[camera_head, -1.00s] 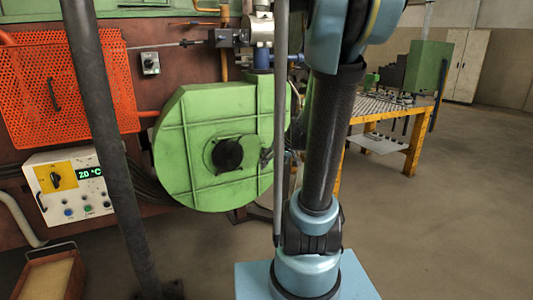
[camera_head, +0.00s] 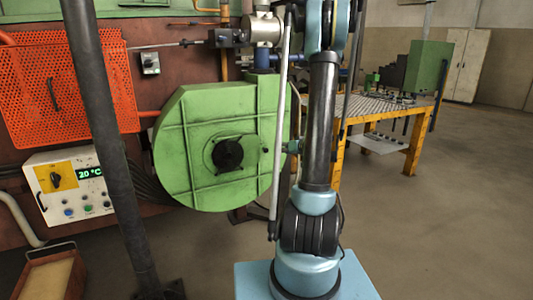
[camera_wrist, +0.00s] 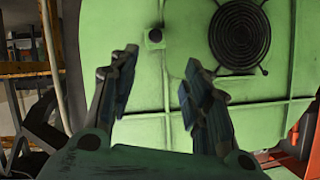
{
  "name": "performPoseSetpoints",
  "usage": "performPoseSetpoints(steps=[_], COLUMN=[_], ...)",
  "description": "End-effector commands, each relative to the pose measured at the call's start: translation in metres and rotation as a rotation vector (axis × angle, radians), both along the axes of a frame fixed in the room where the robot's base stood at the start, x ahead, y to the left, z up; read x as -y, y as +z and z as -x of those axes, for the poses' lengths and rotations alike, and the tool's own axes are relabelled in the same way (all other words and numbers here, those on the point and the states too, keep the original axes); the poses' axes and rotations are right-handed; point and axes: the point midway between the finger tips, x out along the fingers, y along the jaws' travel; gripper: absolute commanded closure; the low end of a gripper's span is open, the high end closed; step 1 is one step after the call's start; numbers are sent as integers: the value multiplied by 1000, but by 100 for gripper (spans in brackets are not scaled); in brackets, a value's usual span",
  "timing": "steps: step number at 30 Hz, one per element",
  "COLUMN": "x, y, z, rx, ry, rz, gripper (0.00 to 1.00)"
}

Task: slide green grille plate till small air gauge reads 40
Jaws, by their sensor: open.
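The green blower housing (camera_head: 190,120) stands at the middle of the head view, with a round black grille (camera_head: 228,154) on its face. The wrist view shows this green face close up, with the black spiral grille (camera_wrist: 238,35) at upper right and a small dark knob (camera_wrist: 155,37) left of it. I cannot make out the grille plate's outline clearly. My gripper (camera_wrist: 158,72) is open and empty. Its two fingers point at the green face, with the knob showing just beyond the gap between them. I see no small air gauge that I can read.
A white control box (camera_head: 75,185) with a green display stands at the left, below an orange perforated panel (camera_head: 85,85). A dark post (camera_head: 105,130) stands in front of them. A yellow-framed table (camera_head: 385,108) is at the right. The floor at the right is clear.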

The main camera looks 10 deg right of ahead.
Motion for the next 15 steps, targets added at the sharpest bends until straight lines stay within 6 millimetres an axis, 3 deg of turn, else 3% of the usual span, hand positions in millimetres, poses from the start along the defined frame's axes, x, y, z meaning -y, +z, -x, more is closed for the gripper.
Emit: performPoseSetpoints(steps=[7, 15], x=[5, -10], y=[-6, -19], z=[-11, -41], rx=[23, 21], ry=[-10, -7], rz=[-2, -2], gripper=[56, 56])
